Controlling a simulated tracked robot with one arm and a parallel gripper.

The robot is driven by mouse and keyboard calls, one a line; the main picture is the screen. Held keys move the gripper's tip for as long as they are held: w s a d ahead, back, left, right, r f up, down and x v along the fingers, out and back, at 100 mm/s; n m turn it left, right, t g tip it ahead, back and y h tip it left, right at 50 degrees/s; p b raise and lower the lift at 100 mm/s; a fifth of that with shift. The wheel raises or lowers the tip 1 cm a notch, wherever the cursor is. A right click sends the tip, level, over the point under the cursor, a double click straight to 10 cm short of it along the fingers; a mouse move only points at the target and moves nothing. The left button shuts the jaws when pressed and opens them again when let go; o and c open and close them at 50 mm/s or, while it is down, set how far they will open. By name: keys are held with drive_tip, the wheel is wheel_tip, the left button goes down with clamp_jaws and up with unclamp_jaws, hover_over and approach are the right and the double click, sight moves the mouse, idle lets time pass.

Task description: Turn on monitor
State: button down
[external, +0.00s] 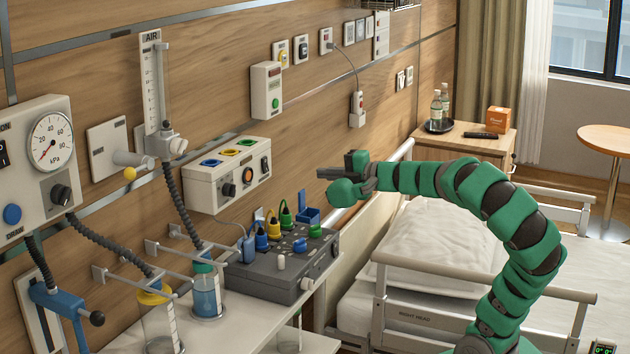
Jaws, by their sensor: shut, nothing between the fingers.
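My gripper (326,174) is shut and empty. It points left and hangs in the air above the right part of a grey box (262,282) with blue, yellow and green plugs and several knobs. It appears apart from everything. No large monitor screen shows. A small device with lit green digits (603,347) is cut off at the bottom right corner. A pale wall box (267,92) with a green button is up and left of my gripper. I cannot tell which of these is the monitor.
A white panel (222,188) with knobs is left of my gripper. The bed with its pillow (428,240) and rails lies below my arm. A bedside cabinet (458,148) carries bottles and an orange box. Suction jars (160,325) stand at the lower left.

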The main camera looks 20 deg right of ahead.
idle(0.4)
drive_tip(key=p, duration=0.2)
approach(267, 172)
drive_tip(key=shift+x, duration=3.45)
drive_tip(key=shift+r, duration=0.1)
drive_tip(key=shift+w+a, duration=0.15)
